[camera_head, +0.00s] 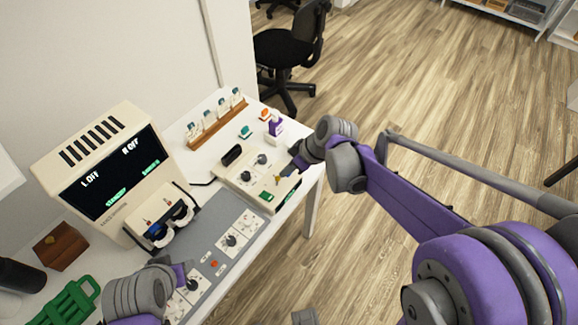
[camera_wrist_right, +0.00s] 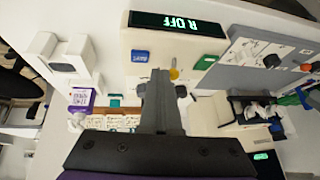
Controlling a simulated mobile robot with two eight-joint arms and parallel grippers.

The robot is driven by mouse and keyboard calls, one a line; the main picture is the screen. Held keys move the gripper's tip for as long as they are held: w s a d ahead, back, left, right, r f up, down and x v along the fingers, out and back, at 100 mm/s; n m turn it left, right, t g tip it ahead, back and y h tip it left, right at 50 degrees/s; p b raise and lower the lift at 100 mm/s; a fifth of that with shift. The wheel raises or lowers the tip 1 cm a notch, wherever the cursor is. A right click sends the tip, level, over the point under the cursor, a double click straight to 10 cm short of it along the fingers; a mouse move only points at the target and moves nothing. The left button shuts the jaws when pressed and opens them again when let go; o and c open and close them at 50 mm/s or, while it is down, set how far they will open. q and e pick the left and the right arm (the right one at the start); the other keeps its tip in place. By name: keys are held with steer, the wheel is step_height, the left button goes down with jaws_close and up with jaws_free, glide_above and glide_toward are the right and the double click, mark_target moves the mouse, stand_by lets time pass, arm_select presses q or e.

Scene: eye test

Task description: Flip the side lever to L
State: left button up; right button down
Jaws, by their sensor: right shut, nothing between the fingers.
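The cream control box (camera_head: 240,180) stands on the table with dials and a green key (camera_head: 266,197) on top. In the right wrist view, a small yellow lever (camera_wrist_right: 174,73) stands on the box between a blue key (camera_wrist_right: 141,56) and a green key (camera_wrist_right: 205,62); it looks like the side lever. The box's display (camera_wrist_right: 168,22) reads "R OFF". My right gripper (camera_wrist_right: 160,75) is shut and empty, its tips just beside the lever; contact cannot be told. My right gripper (camera_head: 297,163) is at the box's right end. My left gripper (camera_head: 181,273) is over the grey panel; its fingers are mostly hidden.
A monitor unit (camera_head: 110,165) showing "L OFF" and "R OFF" stands at the left, with a viewer (camera_head: 168,222) in front.

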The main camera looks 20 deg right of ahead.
arm_select(q)
steer(key=shift+w+r, duration=0.15)
steer(key=shift+r, duration=0.3)
arm_select(e)
steer(key=shift+s+a+r+n+t+h, duration=0.3)
steer(key=shift+s+a+n+t+h, duration=0.15)
steer(key=shift+a+t+h, duration=0.4)
steer(key=shift+d, duration=0.35)
steer(key=shift+r+p, duration=0.7)
steer(key=shift+r, duration=0.1)
arm_select(q)
steer(key=shift+w+r, duration=0.2)
steer(key=shift+r, duration=0.45)
arm_select(e)
steer(key=shift+w+g, duration=0.1)
steer(key=shift+g, duration=0.15)
